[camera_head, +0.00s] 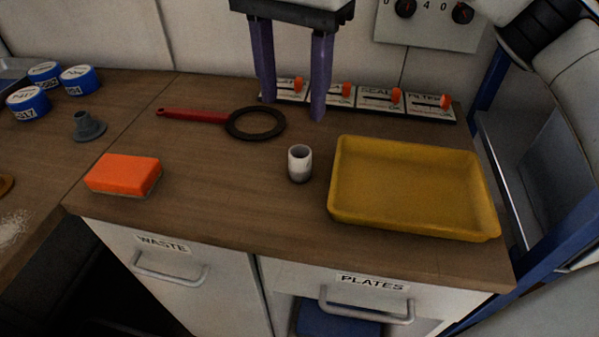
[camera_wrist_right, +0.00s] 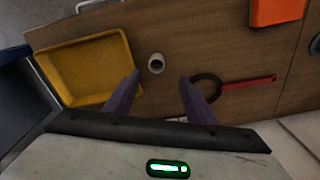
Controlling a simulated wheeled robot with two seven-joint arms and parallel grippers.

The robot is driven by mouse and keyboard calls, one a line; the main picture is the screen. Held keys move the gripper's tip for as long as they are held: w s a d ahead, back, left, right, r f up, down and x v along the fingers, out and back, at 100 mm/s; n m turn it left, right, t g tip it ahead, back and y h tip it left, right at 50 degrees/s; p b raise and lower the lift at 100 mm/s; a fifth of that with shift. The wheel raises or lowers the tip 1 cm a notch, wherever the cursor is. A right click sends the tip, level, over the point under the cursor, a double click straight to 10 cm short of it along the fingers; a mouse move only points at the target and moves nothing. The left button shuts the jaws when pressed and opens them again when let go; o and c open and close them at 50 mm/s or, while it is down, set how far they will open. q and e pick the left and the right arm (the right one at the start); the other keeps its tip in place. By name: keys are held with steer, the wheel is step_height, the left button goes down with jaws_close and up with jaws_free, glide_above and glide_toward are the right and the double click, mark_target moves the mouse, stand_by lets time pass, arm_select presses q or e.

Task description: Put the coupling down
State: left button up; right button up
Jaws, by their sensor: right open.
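The coupling, which I take to be the small white and grey hollow cylinder (camera_head: 300,164), stands upright on the wooden counter (camera_head: 225,205), left of the yellow tray. It also shows in the right wrist view (camera_wrist_right: 156,63), just beyond the fingertips and between their lines. My right gripper (camera_head: 291,109) is open, with its two purple fingers apart and nothing between them. In the head view it hangs behind the coupling, clear of it. My left gripper is in neither view.
The yellow tray (camera_head: 410,190) is empty. A red-handled ring tool (camera_head: 255,124), an orange sponge (camera_head: 124,174), a grey flanged piece (camera_head: 88,127) and blue-sided containers (camera_head: 28,104) lie further left. Labelled switches (camera_head: 378,97) line the back. Bare counter lies between sponge and coupling.

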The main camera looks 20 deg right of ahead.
mark_target(300, 154)
steer(key=f+n+b, duration=0.1)
steer(key=f+b, duration=0.1)
steer(key=f+n+b, duration=0.1)
steer(key=f+b, duration=0.1)
steer(key=f+n+b, duration=0.2)
steer(key=b, duration=0.1)
steer(key=shift+s+a+f+t+h, duration=0.1)
steer(key=shift+s+f+t+h, duration=0.2)
steer(key=shift+t, duration=0.1)
steer(key=shift+w+f, duration=0.1)
steer(key=shift+f, duration=0.35)
steer(key=f, duration=0.1)
steer(key=d+f+b, duration=0.1)
steer(key=f, duration=0.2)
steer(key=shift+w+d+f, duration=0.2)
steer(key=shift+w+f, duration=0.15)
steer(key=shift+f, duration=0.05)
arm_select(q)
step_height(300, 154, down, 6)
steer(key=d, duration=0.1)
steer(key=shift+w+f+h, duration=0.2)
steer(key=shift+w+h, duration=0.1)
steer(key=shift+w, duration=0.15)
arm_select(e)
steer(key=c, duration=1.1)
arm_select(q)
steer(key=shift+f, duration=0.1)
arm_select(e)
steer(key=shift+c, duration=0.5)
